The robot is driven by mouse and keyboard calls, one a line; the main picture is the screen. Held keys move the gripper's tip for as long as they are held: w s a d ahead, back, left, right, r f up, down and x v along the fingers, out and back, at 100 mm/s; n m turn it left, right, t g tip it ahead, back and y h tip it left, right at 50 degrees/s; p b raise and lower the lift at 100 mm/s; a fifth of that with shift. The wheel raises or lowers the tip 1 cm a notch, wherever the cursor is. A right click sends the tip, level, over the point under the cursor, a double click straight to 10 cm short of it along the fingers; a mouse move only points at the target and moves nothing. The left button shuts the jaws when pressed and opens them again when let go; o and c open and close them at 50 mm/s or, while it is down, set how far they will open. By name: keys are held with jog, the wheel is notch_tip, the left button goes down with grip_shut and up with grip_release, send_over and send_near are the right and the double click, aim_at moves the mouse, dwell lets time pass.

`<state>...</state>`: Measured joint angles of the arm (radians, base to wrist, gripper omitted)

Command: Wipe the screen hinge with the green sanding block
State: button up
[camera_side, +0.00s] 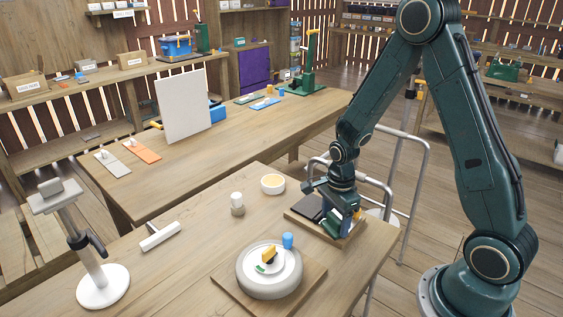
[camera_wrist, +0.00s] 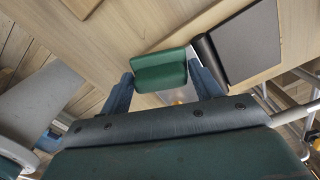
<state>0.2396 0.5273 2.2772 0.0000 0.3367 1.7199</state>
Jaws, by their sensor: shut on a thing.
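My gripper (camera_side: 338,212) points down over a wooden board (camera_side: 292,217) at the right side of the near table. In the wrist view its two blue fingers stand either side of the green sanding block (camera_wrist: 159,72) and are shut on it. A flat dark screen panel (camera_side: 307,207) lies on the board, just left of my gripper. The panel also shows in the wrist view (camera_wrist: 247,45). The screen hinge (camera_wrist: 209,55), a dark rounded bar along the panel's edge, is close beside the right finger. I cannot tell whether the block touches it.
A round grey turntable (camera_side: 268,286) with small pieces stands in front.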

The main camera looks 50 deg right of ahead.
jog(key=shift+d+r, duration=0.1)
jog(key=shift+d, duration=1.65)
jog(key=shift+d, duration=1.9)
jog(key=c, duration=0.4)
jog(key=shift+w, duration=0.1)
